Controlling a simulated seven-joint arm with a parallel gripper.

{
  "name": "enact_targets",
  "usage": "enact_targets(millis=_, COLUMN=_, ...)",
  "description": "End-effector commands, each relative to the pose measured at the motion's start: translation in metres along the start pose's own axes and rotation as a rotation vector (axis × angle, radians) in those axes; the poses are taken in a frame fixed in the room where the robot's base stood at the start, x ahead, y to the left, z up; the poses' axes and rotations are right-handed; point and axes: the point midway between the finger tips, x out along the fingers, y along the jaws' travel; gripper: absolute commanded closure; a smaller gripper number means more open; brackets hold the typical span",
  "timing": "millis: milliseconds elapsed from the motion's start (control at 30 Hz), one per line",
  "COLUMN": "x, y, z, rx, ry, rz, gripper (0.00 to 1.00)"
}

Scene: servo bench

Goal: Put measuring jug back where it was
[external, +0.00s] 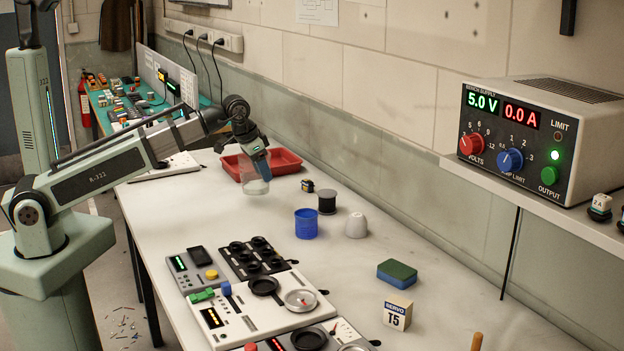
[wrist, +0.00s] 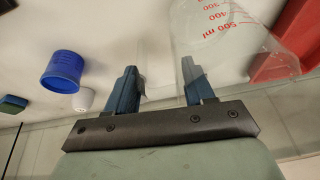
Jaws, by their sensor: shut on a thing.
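The measuring jug (external: 254,185) is clear and hard to make out in the external view, at the back of the bench in front of the red tray. In the wrist view the jug (wrist: 222,32) shows red millilitre marks and overlaps the right finger. My gripper (external: 261,166) points down at the jug. In the wrist view my gripper (wrist: 160,78) has its blue fingers apart, shut on a clear part of the jug; which part is unclear. I cannot tell whether the jug's base touches the bench.
The red tray (external: 293,163) is close behind the jug. A blue cup (external: 308,224), a black spool (external: 327,201), a white cup (external: 356,226) and a small black-yellow item (external: 307,186) stand to the right. Test devices (external: 258,318) fill the front. The bench left of the blue cup is clear.

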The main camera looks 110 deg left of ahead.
Motion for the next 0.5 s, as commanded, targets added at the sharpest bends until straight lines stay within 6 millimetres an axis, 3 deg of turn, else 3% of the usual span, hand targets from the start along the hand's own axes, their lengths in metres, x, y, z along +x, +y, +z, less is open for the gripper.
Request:
enact_targets(millis=300, x=0.028, y=0.001, z=0.011, rx=0.0, ry=0.001, rz=0.0, gripper=1.0)
enact_targets(millis=500, x=0.03, y=0.001, z=0.011, rx=0.0, ry=0.001, rz=0.0, gripper=1.0)
